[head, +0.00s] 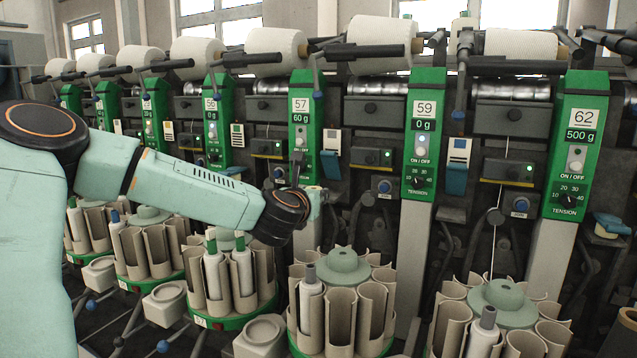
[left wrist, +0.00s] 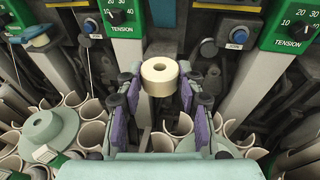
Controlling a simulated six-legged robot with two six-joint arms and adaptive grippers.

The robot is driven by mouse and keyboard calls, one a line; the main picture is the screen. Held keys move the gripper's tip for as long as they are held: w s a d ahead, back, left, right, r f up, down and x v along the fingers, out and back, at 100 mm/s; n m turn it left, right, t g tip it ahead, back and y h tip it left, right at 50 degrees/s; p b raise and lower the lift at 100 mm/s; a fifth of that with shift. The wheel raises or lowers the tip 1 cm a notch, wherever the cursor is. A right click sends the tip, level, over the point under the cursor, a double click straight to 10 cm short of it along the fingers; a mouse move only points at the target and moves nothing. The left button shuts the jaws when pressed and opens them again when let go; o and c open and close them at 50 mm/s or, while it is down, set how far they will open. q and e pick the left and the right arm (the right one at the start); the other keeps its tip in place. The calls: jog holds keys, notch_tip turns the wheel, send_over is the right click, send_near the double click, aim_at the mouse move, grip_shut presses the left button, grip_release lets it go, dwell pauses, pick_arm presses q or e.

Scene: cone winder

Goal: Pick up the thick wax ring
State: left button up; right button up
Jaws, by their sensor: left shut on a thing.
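The thick wax ring (left wrist: 160,87) is a short cream cylinder with a small hole in its top. In the left wrist view it sits upright between the purple-padded fingers of my left gripper (left wrist: 160,80), which is shut on it. In the head view my left gripper (head: 308,195) is in front of the machine, below the unit marked 57, and holds the ring above the round tube holders. The ring is small there and mostly hidden by the gripper. My right gripper is in neither view.
Green control panels (head: 424,130) with knobs stand in a row close behind the gripper. Round holders of cream tubes (head: 340,315), some with bobbins (head: 310,295), stand below. White yarn cones (head: 376,32) lie along the top. A yarn (head: 494,240) runs down at the right.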

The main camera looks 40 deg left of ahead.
pick_arm(q)
jog(key=shift+f+p+v, duration=0.15)
jog(key=shift+p+v, duration=0.75)
jog(key=shift+v, duration=0.15)
jog(key=shift+f+p+v, duration=0.2)
jog(key=shift+p+v, duration=0.65)
jog(key=shift+v, duration=0.2)
jog(key=shift+d, duration=0.1)
